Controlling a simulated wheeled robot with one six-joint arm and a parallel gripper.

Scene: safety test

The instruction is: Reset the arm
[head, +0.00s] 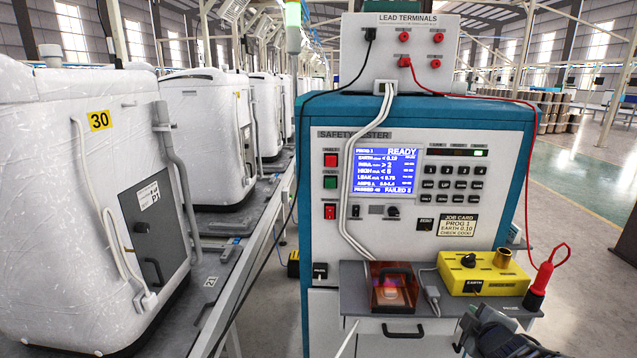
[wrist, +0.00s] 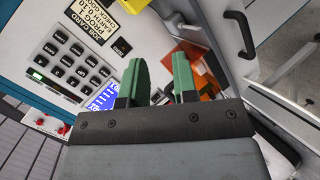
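My gripper (head: 482,328) shows at the bottom right of the head view, dark grey, in front of the tester's shelf and below the yellow earth box (head: 485,277). In the wrist view, the two green fingers of my gripper (wrist: 158,78) stand apart with nothing held between them. Beyond them are the keypad panel and an orange see-through box (wrist: 207,83). The rest of my arm is mostly out of the head view.
The safety tester (head: 415,180) stands at centre right, its screen reading READY. A red probe (head: 537,285) on a red lead stands at the shelf's right end. The orange box (head: 392,288) sits on the shelf. White appliances (head: 205,135) line the conveyor at left. Floor is open at right.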

